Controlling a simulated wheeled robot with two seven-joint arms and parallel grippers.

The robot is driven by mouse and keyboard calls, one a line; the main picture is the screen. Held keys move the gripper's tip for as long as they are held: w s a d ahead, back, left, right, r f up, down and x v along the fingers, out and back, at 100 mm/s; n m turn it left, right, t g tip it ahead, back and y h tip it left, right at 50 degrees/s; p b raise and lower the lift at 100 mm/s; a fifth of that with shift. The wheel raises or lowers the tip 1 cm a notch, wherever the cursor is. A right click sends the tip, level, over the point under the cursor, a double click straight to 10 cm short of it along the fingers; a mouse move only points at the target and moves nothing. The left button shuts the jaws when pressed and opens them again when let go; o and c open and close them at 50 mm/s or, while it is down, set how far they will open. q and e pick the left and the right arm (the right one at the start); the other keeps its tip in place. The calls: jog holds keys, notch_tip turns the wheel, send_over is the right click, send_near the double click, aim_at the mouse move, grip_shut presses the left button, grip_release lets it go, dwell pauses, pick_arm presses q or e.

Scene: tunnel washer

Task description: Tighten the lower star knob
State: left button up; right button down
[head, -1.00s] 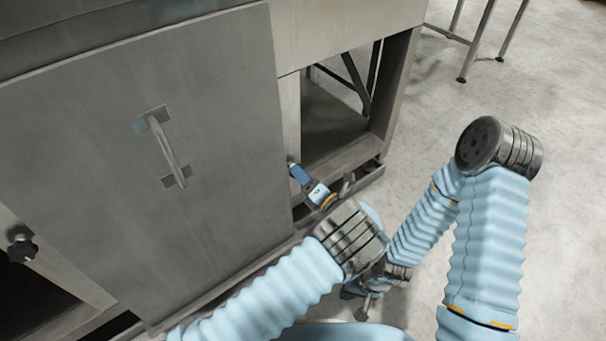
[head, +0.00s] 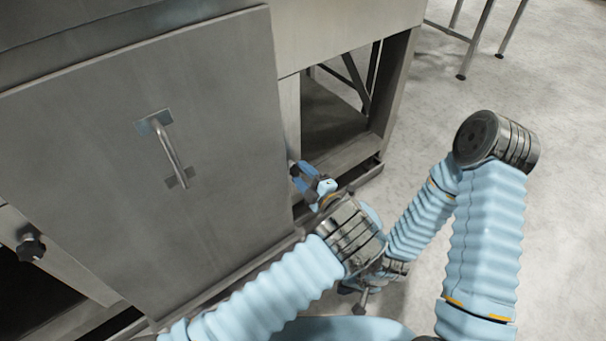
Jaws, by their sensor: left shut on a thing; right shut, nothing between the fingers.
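A grey metal panel (head: 90,170) with a bar handle (head: 170,152) stands upright in front of me. My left gripper (head: 296,171) reaches the panel's right edge, with its blue and white body behind the fingers. It is shut on a small dark thing there, apparently the lower star knob, which the fingers almost fully hide. Another dark star knob (head: 30,247) sits left of the panel, clear of both grippers. My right gripper (head: 362,308) is shut and empty, low over the floor, partly hidden behind my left wrist.
An open frame bay (head: 335,125) lies right of the panel, with a bottom ledge (head: 350,185) close to my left gripper. My two forearms are close together near the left wrist. A table's metal legs (head: 480,40) stand at the back right. The floor (head: 560,200) at right is clear.

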pick_arm(q)
jog(key=m, duration=0.5)
jog(key=shift+d+f+m+p, duration=0.1)
jog(key=shift+f+m+p, duration=0.05)
jog(key=shift+m+p, duration=0.15)
pick_arm(e)
jog(key=shift+a+r, duration=0.1)
jog(key=shift+r, duration=0.25)
pick_arm(q)
jog(key=o, duration=0.8)
jog(key=shift+c, duration=0.2)
